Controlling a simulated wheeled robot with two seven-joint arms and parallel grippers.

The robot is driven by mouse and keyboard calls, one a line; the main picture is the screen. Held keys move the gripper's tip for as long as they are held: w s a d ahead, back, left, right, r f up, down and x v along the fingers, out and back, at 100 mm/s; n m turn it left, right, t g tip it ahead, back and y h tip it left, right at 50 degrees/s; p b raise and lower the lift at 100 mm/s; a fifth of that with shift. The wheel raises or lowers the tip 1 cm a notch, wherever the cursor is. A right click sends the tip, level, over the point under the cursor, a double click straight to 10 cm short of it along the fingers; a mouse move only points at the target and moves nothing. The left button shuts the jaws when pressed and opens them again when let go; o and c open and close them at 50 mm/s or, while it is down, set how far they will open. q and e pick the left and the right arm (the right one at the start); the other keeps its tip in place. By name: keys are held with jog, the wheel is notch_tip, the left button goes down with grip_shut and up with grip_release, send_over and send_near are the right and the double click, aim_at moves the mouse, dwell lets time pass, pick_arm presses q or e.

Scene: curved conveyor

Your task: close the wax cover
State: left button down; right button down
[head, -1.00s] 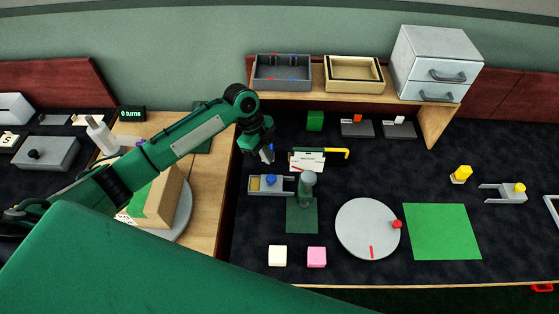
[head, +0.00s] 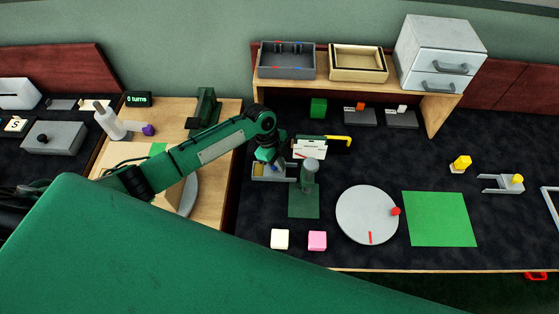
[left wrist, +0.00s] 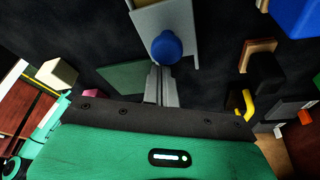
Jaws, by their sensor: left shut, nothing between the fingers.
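The wax box (head: 257,178) is a small grey tray on the dark table, with yellow wax showing at its left part. In the left wrist view its pale grey cover (left wrist: 150,20) carries a round blue knob (left wrist: 167,47). My left gripper (left wrist: 158,75) is shut and empty, its fingertips just beside the blue knob. I cannot tell whether they touch it. In the head view my left gripper (head: 273,162) hangs over the box and hides much of the cover and knob. My right gripper is not in view.
A grey-handled stamp (head: 309,176) stands right beside the box, on a dark green mat (head: 303,207). A white card (head: 309,147) and a yellow-handled tool (head: 340,139) lie behind. A shelf (head: 340,88) spans the back. A white block (head: 280,239) and a pink block (head: 317,240) sit in front.

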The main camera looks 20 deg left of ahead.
aim_at(266, 171)
pick_arm(q)
jog(key=a, duration=0.2)
jog(key=s+a, duration=0.1)
jog(key=a, duration=0.1)
jog(key=shift+s+a+p, duration=0.2)
jog(key=shift+a+p, duration=0.1)
jog(key=shift+a, duration=0.05)
jog(key=shift+r, duration=0.2)
